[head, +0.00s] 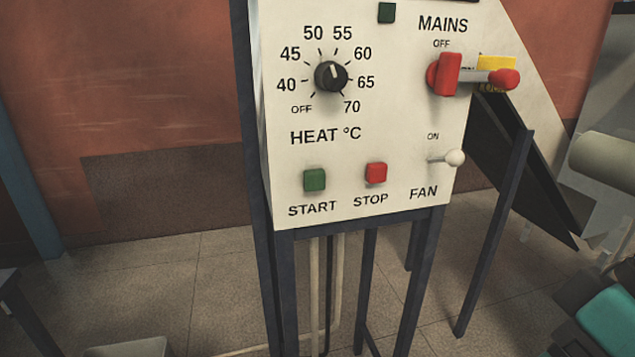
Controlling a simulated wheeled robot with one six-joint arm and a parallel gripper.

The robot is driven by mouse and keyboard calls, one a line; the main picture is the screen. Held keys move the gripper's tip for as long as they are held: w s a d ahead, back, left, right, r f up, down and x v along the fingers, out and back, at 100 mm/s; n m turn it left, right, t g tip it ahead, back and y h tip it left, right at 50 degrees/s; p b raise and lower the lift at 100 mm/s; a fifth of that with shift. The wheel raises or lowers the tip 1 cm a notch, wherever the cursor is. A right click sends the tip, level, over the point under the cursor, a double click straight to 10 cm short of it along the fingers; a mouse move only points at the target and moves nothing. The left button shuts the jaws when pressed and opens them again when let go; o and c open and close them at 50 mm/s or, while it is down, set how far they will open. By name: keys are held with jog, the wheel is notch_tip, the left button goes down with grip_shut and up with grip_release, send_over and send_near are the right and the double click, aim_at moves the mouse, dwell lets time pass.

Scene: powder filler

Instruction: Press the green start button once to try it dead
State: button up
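The green start button (314,180) is a small square button at the lower left of a cream control panel (400,130), above the word START. Nothing touches or covers it. It looks unlit. My gripper is not seen in the head view.
A red stop button (376,173) sits just right of the start button. The black heat knob (331,76) points upward, between 50 and 55. The red mains handle (449,74) is at OFF, with a yellow tag (496,64) partly hidden beside it. A white fan lever (453,158) sticks out at lower right.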

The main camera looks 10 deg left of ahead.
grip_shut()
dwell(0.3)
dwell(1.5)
